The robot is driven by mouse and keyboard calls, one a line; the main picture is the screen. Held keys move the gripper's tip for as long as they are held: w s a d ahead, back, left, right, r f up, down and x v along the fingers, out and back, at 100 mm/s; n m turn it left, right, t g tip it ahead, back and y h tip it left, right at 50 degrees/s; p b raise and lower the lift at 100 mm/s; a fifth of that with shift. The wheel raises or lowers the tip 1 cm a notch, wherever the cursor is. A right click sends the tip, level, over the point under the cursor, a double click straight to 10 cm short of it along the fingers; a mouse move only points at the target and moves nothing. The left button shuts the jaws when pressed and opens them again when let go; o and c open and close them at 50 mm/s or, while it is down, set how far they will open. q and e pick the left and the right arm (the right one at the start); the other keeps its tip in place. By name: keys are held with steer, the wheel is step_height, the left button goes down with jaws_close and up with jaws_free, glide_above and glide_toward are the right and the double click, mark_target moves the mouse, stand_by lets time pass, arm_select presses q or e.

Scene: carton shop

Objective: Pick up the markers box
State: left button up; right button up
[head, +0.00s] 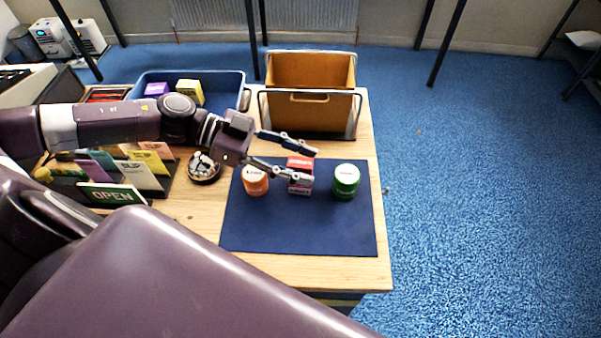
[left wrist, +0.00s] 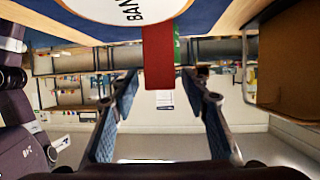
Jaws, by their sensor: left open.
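A red box (head: 299,163), which I take for the markers box, stands on the dark blue mat (head: 290,232) between an orange can (head: 256,183) and a green can (head: 345,184). My left gripper (head: 314,165) is open, reaching in from the left above the mat. One finger passes across the front of the red box and the other lies behind it. In the left wrist view the red box (left wrist: 158,55) shows between the two open fingers (left wrist: 170,95), beyond the near can's label (left wrist: 130,8). Contact with the box cannot be told. My right gripper is not in view.
A brown crate with a metal frame (head: 311,110) stands behind the mat. A blue tray (head: 228,80) holds purple and yellow boxes. A small bowl (head: 204,175) and a card rack with an OPEN sign (head: 112,195) stand at left. The mat's front is clear.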

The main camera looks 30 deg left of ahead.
arm_select(q)
jaws_close()
stand_by(0.3)
